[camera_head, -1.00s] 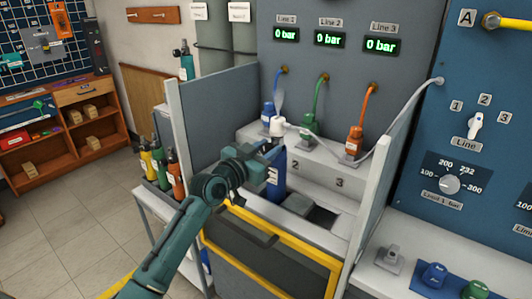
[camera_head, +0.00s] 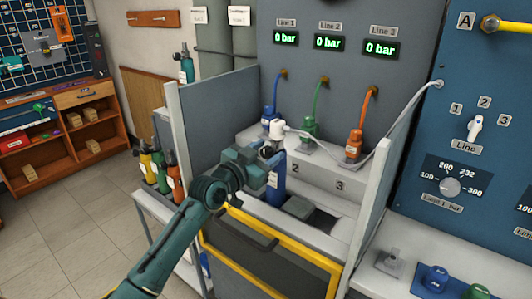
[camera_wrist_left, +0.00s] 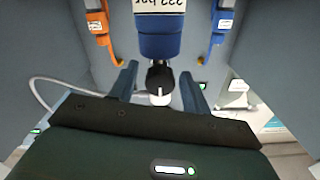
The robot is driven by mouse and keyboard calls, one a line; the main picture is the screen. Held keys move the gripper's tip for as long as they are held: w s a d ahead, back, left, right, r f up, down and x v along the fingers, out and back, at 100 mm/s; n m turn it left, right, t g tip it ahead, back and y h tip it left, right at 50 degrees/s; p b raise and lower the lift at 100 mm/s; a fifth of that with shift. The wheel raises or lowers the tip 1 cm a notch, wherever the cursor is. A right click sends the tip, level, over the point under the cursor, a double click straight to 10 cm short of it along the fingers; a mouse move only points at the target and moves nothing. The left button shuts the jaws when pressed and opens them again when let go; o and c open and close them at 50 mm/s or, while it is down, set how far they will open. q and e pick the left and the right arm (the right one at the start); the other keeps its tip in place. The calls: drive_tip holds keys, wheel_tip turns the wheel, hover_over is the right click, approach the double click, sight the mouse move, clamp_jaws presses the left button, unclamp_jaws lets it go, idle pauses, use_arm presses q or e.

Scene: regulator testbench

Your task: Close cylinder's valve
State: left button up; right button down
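The blue cylinder (camera_head: 277,180) stands upright at position 1 of the test bench, with a white fitting (camera_head: 277,130) and hose at its top. My left gripper (camera_head: 270,158) is at the cylinder's upper part and hides some of it. In the left wrist view the cylinder (camera_wrist_left: 162,45) is at the top, its label upside down. Its dark valve knob (camera_wrist_left: 160,77), with a white part below it, lies between my two spread fingers (camera_wrist_left: 160,88). I see gaps on both sides of the knob. My right gripper is not in view.
Grey side panels and a yellow-edged front (camera_head: 285,248) enclose the bench. Blue, green and orange (camera_head: 355,144) line connectors stand behind the cylinder. A white hose runs to the right panel. Several cylinders stand in a rack (camera_head: 160,180) at the left. All three line displays read 0 bar.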

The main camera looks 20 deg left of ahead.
use_arm(q)
drive_tip(key=v, duration=1.3)
drive_tip(key=shift+s, duration=0.1)
idle(0.3)
